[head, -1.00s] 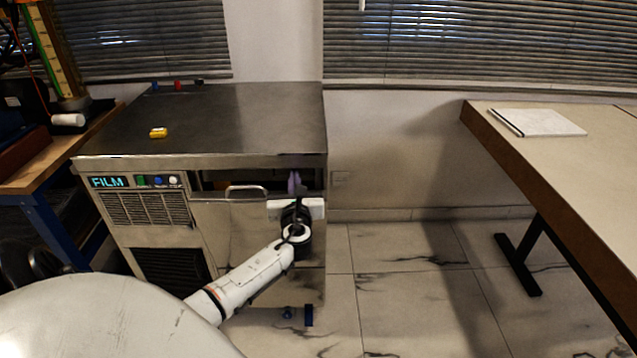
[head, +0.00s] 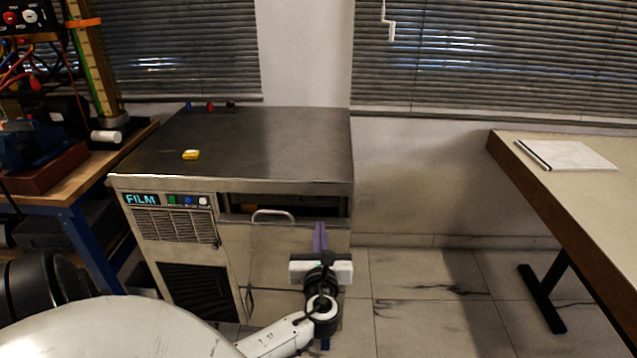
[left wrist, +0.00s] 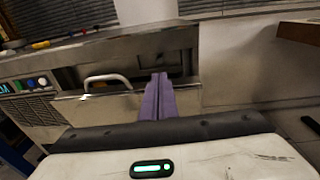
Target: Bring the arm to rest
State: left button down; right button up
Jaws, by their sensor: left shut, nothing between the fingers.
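My left arm comes in from the bottom left of the head view. My left gripper (head: 320,237) has purple fingers pressed together with nothing between them. It is in front of the steel machine's door (head: 276,250), to the right of the door handle (head: 273,214). In the left wrist view the shut fingers (left wrist: 158,97) point at the machine front, with the handle (left wrist: 107,80) to their left. I cannot tell whether the fingertips touch the door. My right gripper is not in view.
The machine's steel top (head: 260,145) holds a small yellow object (head: 191,155). A wooden bench (head: 75,175) with equipment stands at left. A table (head: 570,190) with a paper pad (head: 565,156) stands at right. The tiled floor (head: 420,315) between machine and table is clear.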

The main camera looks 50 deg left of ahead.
pick_arm(q)
jog(key=shift+v, duration=1.5)
jog(key=s+d+f+n+g+h, duration=0.1)
jog(key=s+d+f+n+h, duration=0.3)
jog(key=d+f, duration=0.25)
jog(key=s+d+f+n+g+h, duration=0.1)
jog(key=s+d+f+n+h, duration=0.2)
jog(key=d+f+n, duration=0.35)
jog(key=s+d+f+n+h, duration=0.2)
jog(key=s+d+n+h, duration=0.2)
jog(key=d+n, duration=0.3)
jog(key=s+d+f+n+g+h, duration=0.1)
jog(key=s+d+n+h, duration=0.3)
jog(key=d, duration=0.6)
jog(key=s+f+n, duration=0.1)
jog(key=s+n, duration=0.1)
jog(key=s, duration=0.1)
jog(key=shift+s+n, duration=0.3)
jog(key=shift+n, duration=0.05)
jog(key=shift+a, duration=0.15)
